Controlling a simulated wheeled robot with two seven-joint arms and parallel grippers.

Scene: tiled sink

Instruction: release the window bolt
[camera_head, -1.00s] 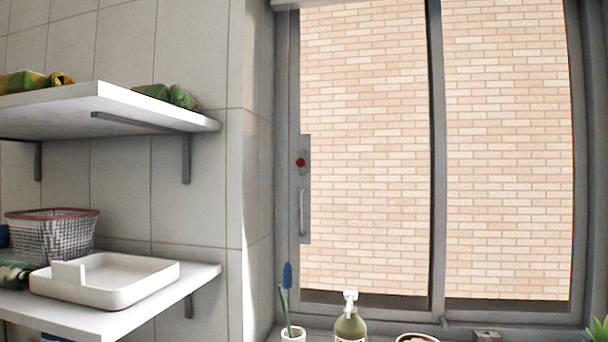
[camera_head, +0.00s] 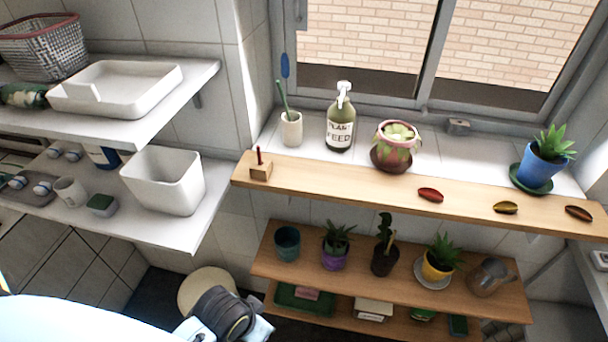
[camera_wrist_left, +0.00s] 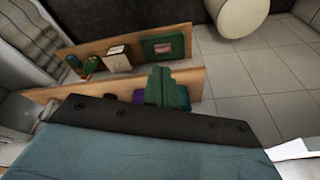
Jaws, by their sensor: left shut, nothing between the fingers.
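The window (camera_head: 375,50) is at the top of the head view. At its left frame only the lower end of a handle (camera_head: 301,12) shows; the plate with the red spot above it is out of frame. A small grey metal block (camera_head: 457,126) sits at the foot of the window frame; I cannot tell whether it is the bolt. My left gripper (camera_wrist_left: 165,75) is shut and empty in the left wrist view, over the low plant shelves and well below the window. In the head view part of my arm shows at the bottom. My right gripper is not in view.
A wooden ledge (camera_head: 330,182) runs before the sill. On the sill stand a toothbrush cup (camera_head: 291,129), a plant feed bottle (camera_head: 340,125), a patterned pot (camera_head: 391,150) and a blue pot (camera_head: 541,170). White shelves (camera_head: 190,85) are at left, lower plant shelves (camera_head: 300,268) below.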

